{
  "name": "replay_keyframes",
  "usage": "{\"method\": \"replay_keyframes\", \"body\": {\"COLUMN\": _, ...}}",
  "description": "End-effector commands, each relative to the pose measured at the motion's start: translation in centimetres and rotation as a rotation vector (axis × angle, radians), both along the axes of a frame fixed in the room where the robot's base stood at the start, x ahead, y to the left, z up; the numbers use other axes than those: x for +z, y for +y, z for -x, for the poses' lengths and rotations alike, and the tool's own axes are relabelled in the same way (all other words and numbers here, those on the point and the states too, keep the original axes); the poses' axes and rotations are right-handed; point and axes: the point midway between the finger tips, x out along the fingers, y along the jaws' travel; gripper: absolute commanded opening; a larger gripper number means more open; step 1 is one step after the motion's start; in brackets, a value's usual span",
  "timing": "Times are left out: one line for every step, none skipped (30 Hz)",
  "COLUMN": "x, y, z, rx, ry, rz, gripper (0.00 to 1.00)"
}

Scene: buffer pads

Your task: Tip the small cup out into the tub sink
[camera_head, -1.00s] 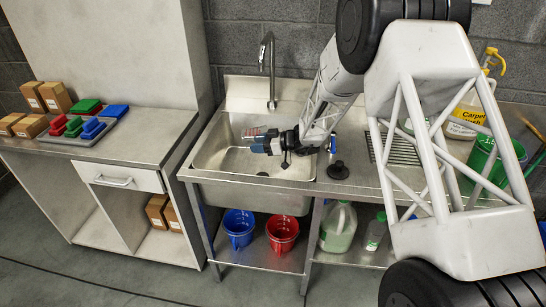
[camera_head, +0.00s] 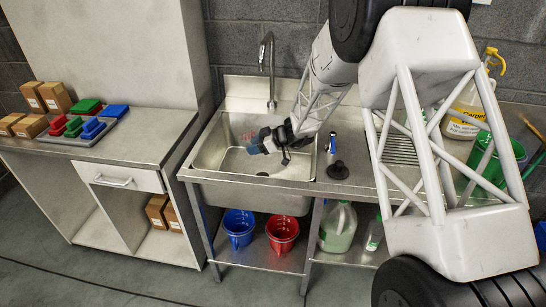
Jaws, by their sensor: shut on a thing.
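My gripper (camera_head: 262,143) is over the tub sink (camera_head: 225,172), with its blue-tipped fingers pointing left and down. It is shut on the small cup (camera_head: 248,134), which looks clear with red marks and sits at the fingertips inside the sink's outline. The cup is small and partly hidden by the fingers; its exact tilt and contents cannot be told. The sink is a steel basin with a drain in its floor.
A tall faucet (camera_head: 269,70) stands behind the sink. A black plunger-like piece (camera_head: 338,170) and a small blue-topped item (camera_head: 332,143) stand right of it. Blue (camera_head: 239,228) and red (camera_head: 282,234) buckets sit below. Pads and boxes lie on the left counter.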

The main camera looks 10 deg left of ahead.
Motion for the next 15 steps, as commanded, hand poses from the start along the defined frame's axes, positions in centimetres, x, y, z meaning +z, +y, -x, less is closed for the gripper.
{"method": "replay_keyframes", "body": {"x": 0.01, "y": 0.03, "z": 0.01, "rx": 0.0, "ry": 0.0, "rz": 0.003, "gripper": 0.0}}
{"method": "replay_keyframes", "body": {"x": 0.0, "y": 0.04, "z": 0.01, "rx": 0.001, "ry": 0.001, "rz": 0.006, "gripper": 0.0}}
{"method": "replay_keyframes", "body": {"x": -0.02, "y": 0.06, "z": 0.02, "rx": 0.001, "ry": 0.0, "rz": 0.011, "gripper": 0.0}}
{"method": "replay_keyframes", "body": {"x": -0.04, "y": 0.07, "z": 0.02, "rx": 0.001, "ry": 0.0, "rz": 0.015, "gripper": 0.0}}
{"method": "replay_keyframes", "body": {"x": -0.05, "y": 0.08, "z": 0.02, "rx": 0.001, "ry": 0.0, "rz": 0.021, "gripper": 0.0}}
{"method": "replay_keyframes", "body": {"x": -0.09, "y": 0.11, "z": 0.02, "rx": 0.002, "ry": -0.001, "rz": 0.029, "gripper": 0.0}}
{"method": "replay_keyframes", "body": {"x": -0.11, "y": 0.15, "z": 0.02, "rx": 0.002, "ry": -0.001, "rz": 0.036, "gripper": 0.0}}
{"method": "replay_keyframes", "body": {"x": -0.13, "y": 0.17, "z": 0.03, "rx": 0.002, "ry": 0.0, "rz": 0.044, "gripper": 0.0}}
{"method": "replay_keyframes", "body": {"x": -0.18, "y": 0.2, "z": 0.03, "rx": 0.002, "ry": 0.0, "rz": 0.056, "gripper": 0.0}}
{"method": "replay_keyframes", "body": {"x": -0.21, "y": 0.23, "z": 0.0, "rx": 0.002, "ry": -0.001, "rz": 0.067, "gripper": 0.0}}
{"method": "replay_keyframes", "body": {"x": -0.24, "y": 0.26, "z": -0.01, "rx": 0.002, "ry": -0.001, "rz": 0.077, "gripper": 0.0}}
{"method": "replay_keyframes", "body": {"x": -0.3, "y": 0.3, "z": 0.02, "rx": 0.004, "ry": 0.0, "rz": 0.092, "gripper": 0.0}}
{"method": "replay_keyframes", "body": {"x": -0.34, "y": 0.33, "z": 0.01, "rx": 0.003, "ry": 0.0, "rz": 0.103, "gripper": 0.0}}
{"method": "replay_keyframes", "body": {"x": -0.38, "y": 0.35, "z": 0.0, "rx": 0.003, "ry": 0.0, "rz": 0.116, "gripper": 0.0}}
{"method": "replay_keyframes", "body": {"x": -0.42, "y": 0.39, "z": 0.0, "rx": 0.003, "ry": -0.001, "rz": 0.132, "gripper": 0.0}}
